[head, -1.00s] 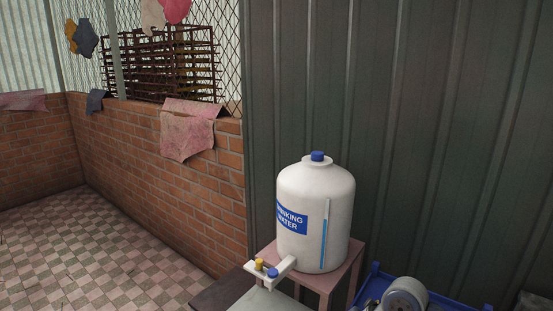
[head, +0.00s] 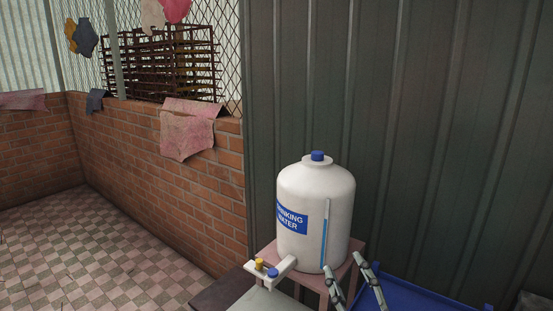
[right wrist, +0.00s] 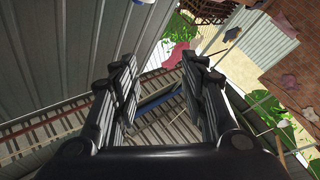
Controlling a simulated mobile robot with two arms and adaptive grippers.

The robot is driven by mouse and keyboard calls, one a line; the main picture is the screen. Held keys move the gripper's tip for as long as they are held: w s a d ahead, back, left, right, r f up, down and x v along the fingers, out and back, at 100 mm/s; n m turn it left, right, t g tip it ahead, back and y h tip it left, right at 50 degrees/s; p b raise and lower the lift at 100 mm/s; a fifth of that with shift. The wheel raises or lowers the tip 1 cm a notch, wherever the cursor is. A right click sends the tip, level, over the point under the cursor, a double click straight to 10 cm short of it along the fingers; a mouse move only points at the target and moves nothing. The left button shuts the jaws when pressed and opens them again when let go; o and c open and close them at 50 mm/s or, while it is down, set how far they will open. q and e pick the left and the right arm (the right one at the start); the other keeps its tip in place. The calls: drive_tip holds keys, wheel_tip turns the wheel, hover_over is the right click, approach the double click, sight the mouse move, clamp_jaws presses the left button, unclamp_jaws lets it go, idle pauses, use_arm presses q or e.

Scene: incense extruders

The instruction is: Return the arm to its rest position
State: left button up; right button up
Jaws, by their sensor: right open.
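My right gripper (head: 343,263) shows at the bottom of the head view, its two dark jointed fingers pointing up and spread apart. It is in front of and to the right of the water dispenser's lower part, with nothing between the fingers. In the right wrist view my right gripper (right wrist: 160,65) is also open and empty, with slatted and corrugated surfaces beyond it. My left gripper is not in view.
A white drinking water dispenser (head: 315,195) with a blue cap stands on a pink stool (head: 355,262). Its tap sticks out at lower left. A blue tray (head: 425,295) lies at lower right. A corrugated wall (head: 420,130) is behind. Tiled floor (head: 90,250) at left is open.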

drive_tip(key=s+d+f+m+g+h, duration=0.3)
drive_tip(key=d+f+g, duration=0.1)
drive_tip(key=f, duration=0.5)
drive_tip(key=s+d+f+m+g+h, duration=0.3)
drive_tip(key=d+f+m+h, duration=0.15)
drive_tip(key=f, duration=0.35)
drive_tip(key=s+a+f+g+y, duration=0.1)
drive_tip(key=s+f+g, duration=0.45)
drive_tip(key=s, duration=0.45)
drive_tip(key=s+a+f+g+y, duration=0.1)
drive_tip(key=s+f+g+y, duration=0.1)
drive_tip(key=s+f+g, duration=0.6)
drive_tip(key=s+f+n+t, duration=0.1)
drive_tip(key=s+f+t, duration=0.15)
drive_tip(key=f, duration=2.25)
drive_tip(key=s+d+f+g, duration=0.1)
drive_tip(key=s+d+f, duration=0.2)
drive_tip(key=s+f, duration=1.3)
drive_tip(key=shift+s+d+f+g+h, duration=0.2)
drive_tip(key=shift+s+f+g+h, duration=0.2)
drive_tip(key=shift+s, duration=0.5)
